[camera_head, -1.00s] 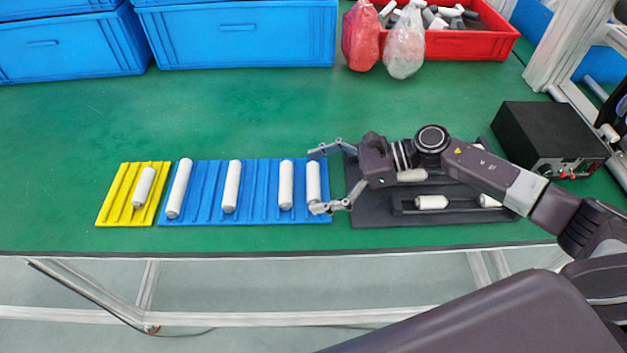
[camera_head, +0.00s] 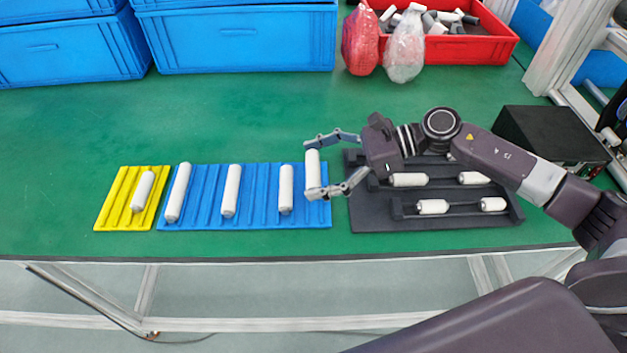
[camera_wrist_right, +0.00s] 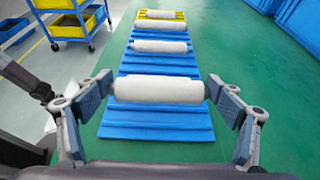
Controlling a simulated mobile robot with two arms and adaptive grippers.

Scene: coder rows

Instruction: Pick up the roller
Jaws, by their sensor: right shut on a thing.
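My right gripper (camera_head: 334,167) is shut on a white roller (camera_head: 313,169) at the right end of the blue grooved tray (camera_head: 261,213). In the right wrist view the roller (camera_wrist_right: 158,90) lies crosswise between the two fingertips (camera_wrist_right: 160,92), above the blue tray. Three more white rollers lie in the blue tray: left (camera_head: 178,192), middle (camera_head: 231,191) and right (camera_head: 286,188). A shorter white roller (camera_head: 143,191) lies on the yellow grooved tray (camera_head: 108,212). My left gripper is not in view.
A black fixture (camera_head: 365,214) with several white rollers sits right of the blue tray. Blue crates (camera_head: 237,38), a red bin (camera_head: 470,49) and two bags (camera_head: 404,50) stand at the back. A black box (camera_head: 540,135) is at the right. The green table (camera_head: 220,112) between is clear.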

